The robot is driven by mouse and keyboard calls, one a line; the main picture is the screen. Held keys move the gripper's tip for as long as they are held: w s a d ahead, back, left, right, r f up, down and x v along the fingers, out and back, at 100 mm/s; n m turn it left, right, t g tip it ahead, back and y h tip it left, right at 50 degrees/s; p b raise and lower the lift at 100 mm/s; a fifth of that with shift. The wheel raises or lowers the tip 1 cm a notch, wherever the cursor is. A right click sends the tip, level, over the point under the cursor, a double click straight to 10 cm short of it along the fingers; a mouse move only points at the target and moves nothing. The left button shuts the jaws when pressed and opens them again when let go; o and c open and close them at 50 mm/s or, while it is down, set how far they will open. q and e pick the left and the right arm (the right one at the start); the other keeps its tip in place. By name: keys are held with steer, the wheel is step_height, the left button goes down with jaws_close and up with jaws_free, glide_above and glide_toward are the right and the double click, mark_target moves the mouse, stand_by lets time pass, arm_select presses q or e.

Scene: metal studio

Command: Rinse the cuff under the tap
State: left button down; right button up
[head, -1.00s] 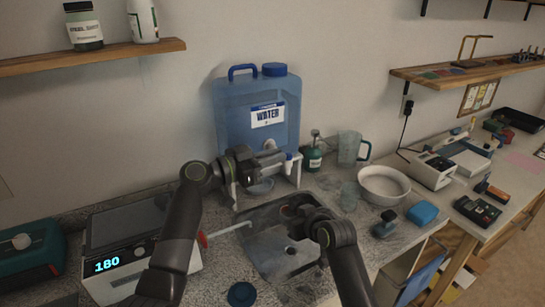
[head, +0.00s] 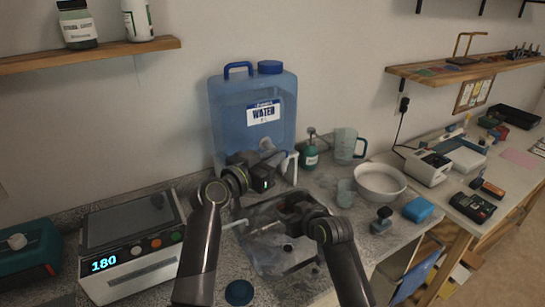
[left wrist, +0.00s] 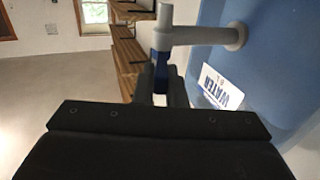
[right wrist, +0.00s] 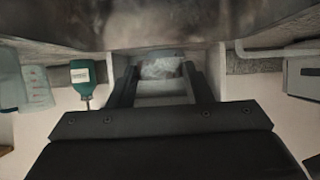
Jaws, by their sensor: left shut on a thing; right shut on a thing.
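The tap (head: 267,146) sits low on the front of the blue water container (head: 228,110), behind the sink. In the left wrist view, the grey tap (left wrist: 195,35) has a blue part (left wrist: 161,65) between my fingers. My left gripper (head: 262,182) is shut on this blue part. My right gripper (head: 283,208) is low over the metal sink (head: 275,255), below and in front of the tap. It is shut; the cuff in it is not clearly visible. In the right wrist view, a pale, shiny patch (right wrist: 160,68) shows between the fingers (right wrist: 160,85). I see no clear water stream.
A green spray bottle (head: 310,155), a jug (head: 345,145), a glass (head: 345,193) and a white bowl (head: 380,180) stand right of the sink. A device reading 180 (head: 130,265) stands left. A dark blue lid (head: 239,292) lies in front.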

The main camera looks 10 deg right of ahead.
arm_select(q)
steer(key=shift+f, duration=0.1)
steer(key=c, duration=1.5)
jaws_free()
steer(key=v, duration=1.2)
stand_by(1.2)
